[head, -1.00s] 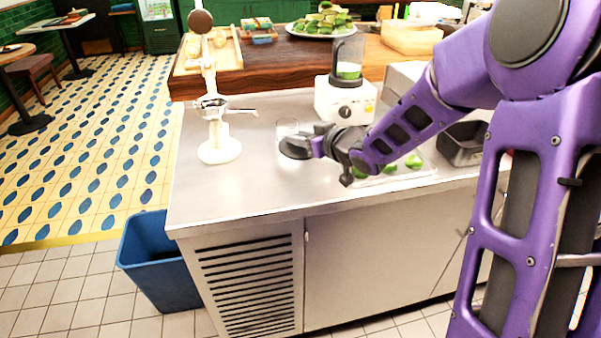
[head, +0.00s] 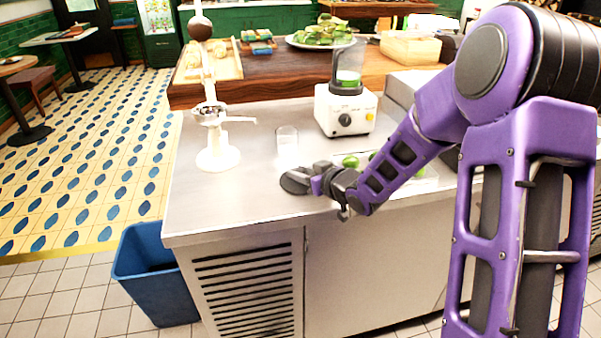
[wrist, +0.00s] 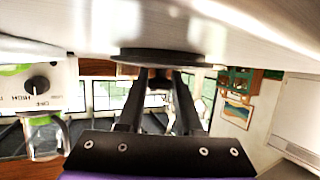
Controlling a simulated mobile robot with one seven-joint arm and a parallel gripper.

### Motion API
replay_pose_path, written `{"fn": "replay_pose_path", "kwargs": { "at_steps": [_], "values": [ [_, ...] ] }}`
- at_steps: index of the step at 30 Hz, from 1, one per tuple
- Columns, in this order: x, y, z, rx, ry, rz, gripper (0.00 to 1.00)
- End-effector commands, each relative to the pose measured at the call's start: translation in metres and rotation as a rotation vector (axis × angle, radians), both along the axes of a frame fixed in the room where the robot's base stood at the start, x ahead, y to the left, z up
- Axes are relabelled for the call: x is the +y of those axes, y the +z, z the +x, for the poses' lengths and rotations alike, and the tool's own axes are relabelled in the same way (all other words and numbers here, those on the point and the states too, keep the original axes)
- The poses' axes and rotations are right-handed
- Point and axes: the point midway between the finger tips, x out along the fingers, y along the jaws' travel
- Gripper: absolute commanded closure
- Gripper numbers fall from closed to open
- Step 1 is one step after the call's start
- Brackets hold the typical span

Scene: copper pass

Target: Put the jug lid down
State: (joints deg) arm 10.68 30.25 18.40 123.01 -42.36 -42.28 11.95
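The jug lid (head: 294,183) is a dark round disc, held low over the steel counter near its front left part. In the wrist view the lid (wrist: 165,57) lies flat against or just off the counter surface; I cannot tell whether it touches. My gripper (head: 317,180) is shut on the lid, its two fingers (wrist: 160,85) meeting at the lid's middle. The blender jug (head: 348,66) stands uncovered on its white base (head: 345,110), with green contents inside.
A clear glass (head: 287,139) stands just behind the lid. A white juicer press (head: 216,150) stands to the left. Green fruits (head: 351,162) lie on a tray partly behind my arm. The counter's front left is clear. A blue bin (head: 155,275) stands on the floor.

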Motion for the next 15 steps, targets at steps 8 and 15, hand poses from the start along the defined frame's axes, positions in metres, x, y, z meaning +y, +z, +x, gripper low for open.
{"fn": "replay_pose_path", "kwargs": {
  "at_steps": [8,15],
  "values": [
    [-0.0001,0.0002,-0.0001,0.001,0.0,-0.001,0.37],
    [0.0,0.0049,0.0,0.0,0.0,0.0,0.37]
  ]
}}
